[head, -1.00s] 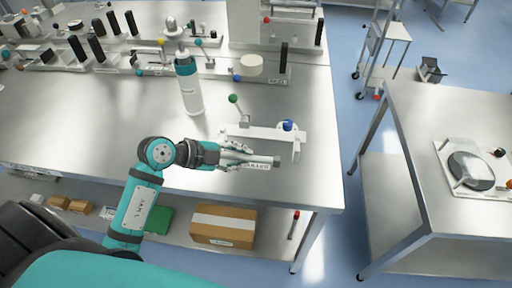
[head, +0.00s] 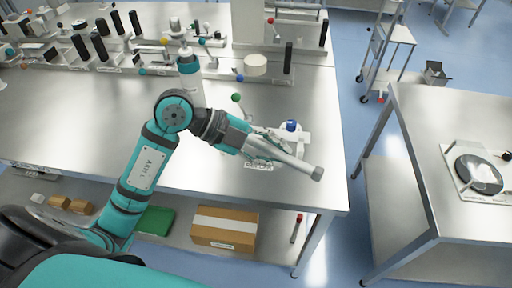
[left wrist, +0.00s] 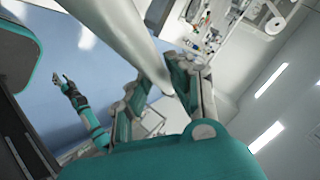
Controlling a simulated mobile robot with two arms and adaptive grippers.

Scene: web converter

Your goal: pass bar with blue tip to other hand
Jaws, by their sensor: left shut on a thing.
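My left gripper (head: 276,148) is shut on a pale grey bar (head: 305,168) above the front right part of the steel bench. The bar slants down to the right and ends in a grey faceted tip; no blue shows on its visible part. In the left wrist view the bar (left wrist: 125,30) runs large from the upper left to between the fingers (left wrist: 172,85). My right gripper (left wrist: 66,84) shows small at the left of that view, away from the bar; its jaw opening is too small to tell. It is not in the head view.
Behind the left gripper a white fixture (head: 302,137) with a blue knob (head: 291,125) stands on the bench. A green ball (head: 236,97) and a bottle (head: 188,66) stand farther back. A second steel table (head: 420,130) is at the right, across an aisle.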

